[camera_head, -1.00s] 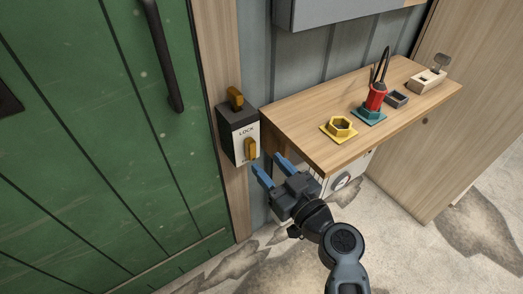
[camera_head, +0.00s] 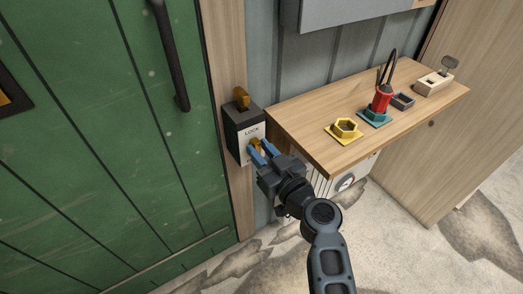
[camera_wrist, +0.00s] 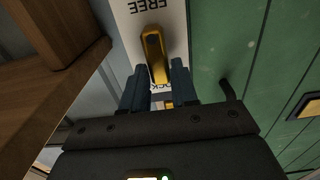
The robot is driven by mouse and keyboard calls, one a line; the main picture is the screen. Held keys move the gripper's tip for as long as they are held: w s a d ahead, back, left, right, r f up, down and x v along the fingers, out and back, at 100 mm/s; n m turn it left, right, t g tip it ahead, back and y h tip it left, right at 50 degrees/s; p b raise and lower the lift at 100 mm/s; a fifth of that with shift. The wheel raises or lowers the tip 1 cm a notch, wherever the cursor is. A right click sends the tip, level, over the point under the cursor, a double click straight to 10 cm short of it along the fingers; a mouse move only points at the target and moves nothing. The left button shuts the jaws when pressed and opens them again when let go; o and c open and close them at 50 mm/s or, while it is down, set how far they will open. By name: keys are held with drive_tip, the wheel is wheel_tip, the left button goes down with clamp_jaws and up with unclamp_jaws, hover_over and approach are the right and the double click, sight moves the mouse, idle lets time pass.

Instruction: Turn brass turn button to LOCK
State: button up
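A dark box with a white face plate (camera_head: 243,131) is mounted beside the green door. The plate reads LOCK at its top. The brass turn button (camera_head: 257,144) is on this plate, partly hidden by my gripper. In the wrist view the button (camera_wrist: 153,50) is an elongated bar, slightly tilted, with FREE upside down above it and part of LOCK below. My gripper (camera_head: 260,152) is open, one blue finger on each side of the button. In the wrist view its fingertips (camera_wrist: 159,66) flank the button's lower end; contact cannot be told.
A brass piece (camera_head: 241,97) stands on top of the box. The green door (camera_head: 110,150) has a dark handle (camera_head: 171,55).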

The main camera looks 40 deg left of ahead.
clamp_jaws()
drive_tip(key=shift+f+m+b, duration=0.1)
drive_tip(key=shift+m+b, duration=0.2)
drive_tip(key=m+b, duration=0.2)
drive_tip(key=m, duration=0.1)
drive_tip(key=shift+w+d+f, duration=0.15)
drive_tip(key=shift+w, duration=0.15)
drive_tip(key=f+m+p, duration=0.1)
drive_tip(key=m, duration=0.9)
drive_tip(key=f+m+p, duration=0.1)
drive_tip(key=m, duration=1)
drive_tip(key=f+m+p, duration=0.1)
drive_tip(key=m, duration=1)
drive_tip(key=shift+s+p, duration=0.3)
drive_tip(key=shift+p, duration=0.1)
drive_tip(key=shift+m, duration=0.4)
